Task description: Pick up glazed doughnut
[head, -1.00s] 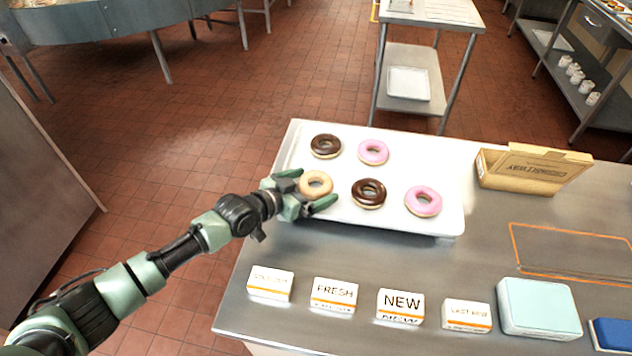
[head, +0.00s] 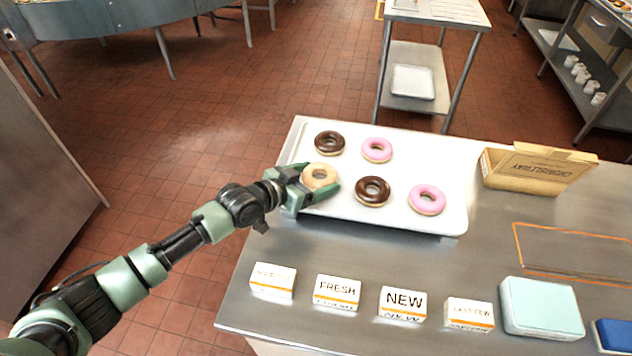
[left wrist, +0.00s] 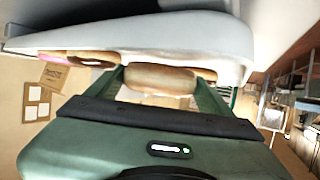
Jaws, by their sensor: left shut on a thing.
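The glazed doughnut (head: 320,176) is plain tan and sits at the near left of a white tray (head: 436,222). My left gripper (head: 318,180) has its two green fingers on either side of it and is shut on it. In the left wrist view the doughnut (left wrist: 160,78) fills the space between the fingers, seen edge-on close to the tray surface. I cannot tell whether it is clear of the tray. My right gripper is not in view.
Two chocolate doughnuts (head: 372,190) and two pink ones (head: 427,199) share the tray. A cardboard box (head: 540,170), a pale blue box (head: 541,307) and several label cards (head: 337,291) stand on the steel counter. The counter right of the tray has free room.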

